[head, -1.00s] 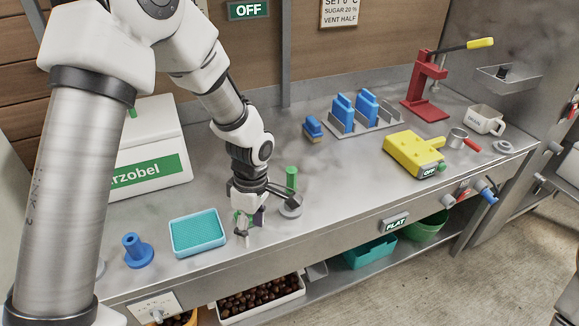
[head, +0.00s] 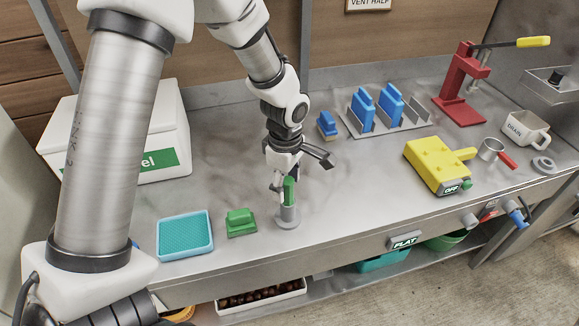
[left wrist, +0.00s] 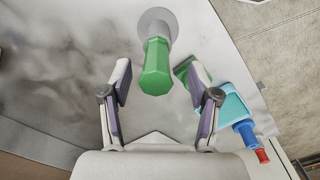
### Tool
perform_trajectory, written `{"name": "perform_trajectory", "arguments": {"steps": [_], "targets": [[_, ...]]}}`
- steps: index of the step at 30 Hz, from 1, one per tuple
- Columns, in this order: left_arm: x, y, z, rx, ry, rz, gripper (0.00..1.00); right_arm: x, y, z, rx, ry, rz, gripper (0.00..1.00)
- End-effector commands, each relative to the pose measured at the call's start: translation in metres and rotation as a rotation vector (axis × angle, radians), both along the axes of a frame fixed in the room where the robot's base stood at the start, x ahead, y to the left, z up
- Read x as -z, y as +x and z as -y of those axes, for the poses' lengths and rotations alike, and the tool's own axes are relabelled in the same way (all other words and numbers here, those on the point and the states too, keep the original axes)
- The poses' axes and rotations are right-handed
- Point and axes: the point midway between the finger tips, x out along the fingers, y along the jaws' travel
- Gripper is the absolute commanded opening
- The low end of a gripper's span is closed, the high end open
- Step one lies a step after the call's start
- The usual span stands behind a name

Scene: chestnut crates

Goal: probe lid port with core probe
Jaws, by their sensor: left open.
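The core probe, as I take it, is the upright green-handled tool (head: 289,190) in a round grey stand (head: 288,216) near the counter's front edge. In the left wrist view its faceted green handle (left wrist: 155,72) points up toward the camera. My left gripper (head: 281,183) is open at the handle, pointing down. In the wrist view the handle's end shows between the two spread fingertips (left wrist: 158,76), with gaps on both sides. The white box (head: 168,128) with a green label stands at the back left, partly behind my arm; I cannot make out a lid port.
A green block (head: 241,222) lies just left of the stand, then a teal tray (head: 185,233). A blue brush (head: 327,125), a rack with blue pieces (head: 390,125), a yellow device (head: 436,165) and a red press (head: 459,100) stand right. The counter between is clear.

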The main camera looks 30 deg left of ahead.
Motion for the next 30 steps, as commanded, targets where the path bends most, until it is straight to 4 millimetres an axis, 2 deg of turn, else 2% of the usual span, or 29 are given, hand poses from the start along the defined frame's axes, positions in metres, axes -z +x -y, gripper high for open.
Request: {"name": "perform_trajectory", "arguments": {"steps": [3,6,15,20,21,23,24,26,27,30], "targets": [[0.021,-0.001,0.000,0.001,0.000,-0.004,0.61,-0.004,0.000,0.000,0.000,0.000,0.001,0.40],[0.033,0.000,0.000,0.001,0.000,-0.002,0.61,-0.005,0.000,0.000,0.000,0.000,0.001,0.40],[0.038,0.000,0.000,0.001,-0.001,0.001,0.61,-0.005,0.000,0.000,0.000,0.000,0.001,0.40],[0.038,0.000,0.000,0.001,-0.001,0.001,0.05,-0.005,0.000,0.000,0.000,0.000,0.001,0.40],[0.038,0.000,0.000,0.001,-0.001,0.001,0.00,-0.005,0.000,0.000,0.000,0.000,0.001,0.40],[0.038,0.000,0.000,0.001,-0.001,0.001,0.00,-0.005,0.000,0.000,0.000,0.000,0.001,0.40],[0.038,0.000,0.000,0.001,-0.001,0.001,0.24,-0.005,0.000,0.000,0.000,0.000,0.001,0.40],[0.038,0.000,0.000,0.001,-0.001,0.001,0.03,-0.005,0.000,0.000,0.000,0.000,0.001,0.40],[0.038,0.000,0.000,0.001,-0.001,0.001,0.00,-0.005,0.000,0.000,0.000,0.000,0.001,0.40],[0.038,0.000,0.000,0.001,-0.001,0.001,0.00,-0.005,0.000,0.000,0.000,0.000,0.001,0.40]]}}
